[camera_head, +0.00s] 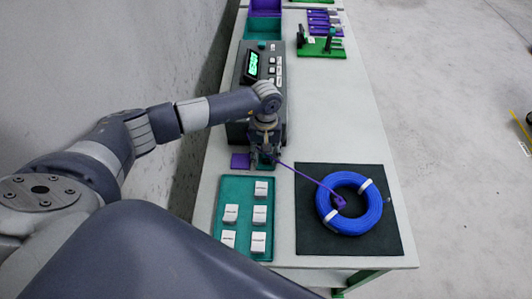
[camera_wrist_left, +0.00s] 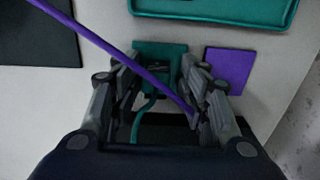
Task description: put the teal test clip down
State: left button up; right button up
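The teal test clip (camera_wrist_left: 157,68) looks dark, with a teal lead (camera_wrist_left: 137,122) running from it toward the tester. It sits over the teal square pad (camera_wrist_left: 175,49), between the spread fingers of my left gripper (camera_wrist_left: 158,70), with gaps showing on both sides. In the head view my left gripper (camera_head: 265,157) points down at the pad, in front of the tester, and largely hides the clip. A purple lead (camera_head: 306,177) runs from near the gripper to a purple clip (camera_head: 339,202) at the blue cable coil (camera_head: 326,212). My right gripper is not in view.
The purple square pad (camera_head: 240,161) lies beside the teal pad. The tester (camera_head: 254,67) stands behind. A teal tray (camera_head: 225,190) with several white blocks and the coil's black mat (camera_head: 310,240) lie nearer. The purple lead crosses above the left gripper's fingers in the wrist view.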

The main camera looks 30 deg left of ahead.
aim_at(266, 155)
pick_arm(q)
notch_tip(266, 155, up, 8)
jog(key=p, duration=0.3)
jog(key=shift+w+f, duration=0.1)
